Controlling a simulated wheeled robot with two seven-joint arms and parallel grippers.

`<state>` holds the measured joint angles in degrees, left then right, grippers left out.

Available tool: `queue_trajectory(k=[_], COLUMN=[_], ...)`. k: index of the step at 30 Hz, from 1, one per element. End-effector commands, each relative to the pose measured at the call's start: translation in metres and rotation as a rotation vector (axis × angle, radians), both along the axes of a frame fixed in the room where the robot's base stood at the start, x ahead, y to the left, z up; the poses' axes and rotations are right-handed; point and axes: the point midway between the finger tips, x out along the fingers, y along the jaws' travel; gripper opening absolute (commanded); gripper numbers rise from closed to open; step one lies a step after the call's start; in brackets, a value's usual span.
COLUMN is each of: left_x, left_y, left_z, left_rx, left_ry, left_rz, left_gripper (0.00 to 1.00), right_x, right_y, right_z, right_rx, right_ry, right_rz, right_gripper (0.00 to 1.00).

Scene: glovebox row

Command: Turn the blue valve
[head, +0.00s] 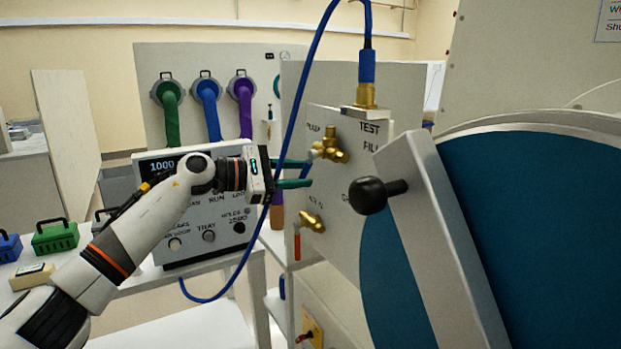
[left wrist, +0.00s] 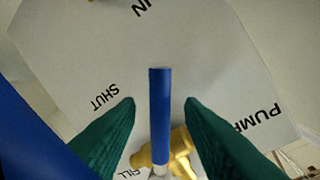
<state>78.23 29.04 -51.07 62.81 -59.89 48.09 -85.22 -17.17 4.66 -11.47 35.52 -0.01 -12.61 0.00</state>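The blue valve has a brass body (head: 330,150) on the grey panel, with the PUMP, TEST and FILL labels around it. Its straight blue handle (left wrist: 160,115) shows in the left wrist view, running up from the brass body (left wrist: 178,150); in the head view the handle is mostly hidden by my fingers. My left gripper (head: 308,173) is open at the panel. In the left wrist view its two green fingers (left wrist: 160,101) stand on either side of the handle, with a visible gap on each side. My right gripper is not in view.
A blue hose (head: 299,100) loops down close to my left gripper. Below is another brass valve (head: 312,221) with an orange-red handle (head: 297,246). A black knob (head: 369,195) on a grey bar stands to the right. A control box (head: 200,250) is behind my arm.

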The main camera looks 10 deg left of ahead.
Motion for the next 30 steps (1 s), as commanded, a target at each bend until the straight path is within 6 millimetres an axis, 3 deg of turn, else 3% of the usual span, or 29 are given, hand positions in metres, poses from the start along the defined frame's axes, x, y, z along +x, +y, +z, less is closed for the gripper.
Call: queue_trajectory(k=[3,10,15,23,27,30], left_x=[-0.012,-0.03,-0.036,-0.037,-0.038,-0.042], left_y=[0.026,0.061,0.072,0.074,0.069,0.049], left_z=[0.0,0.006,0.008,0.009,0.008,0.004], left_rx=[0.001,-0.001,-0.001,0.0,-0.016,-0.092], left_ry=[-0.001,0.001,0.001,0.001,0.009,0.045], left_rz=[0.003,0.002,0.001,0.0,-0.007,-0.032], left_gripper=[0.35,0.35,0.35,0.35,0.17,0.0], right_x=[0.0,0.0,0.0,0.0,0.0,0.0], right_y=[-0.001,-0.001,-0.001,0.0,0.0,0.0], right_z=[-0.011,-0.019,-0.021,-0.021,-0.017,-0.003], right_rx=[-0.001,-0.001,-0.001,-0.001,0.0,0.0], right_ry=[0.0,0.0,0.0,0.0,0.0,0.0], right_rz=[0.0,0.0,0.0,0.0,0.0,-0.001], right_gripper=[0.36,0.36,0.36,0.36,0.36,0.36])
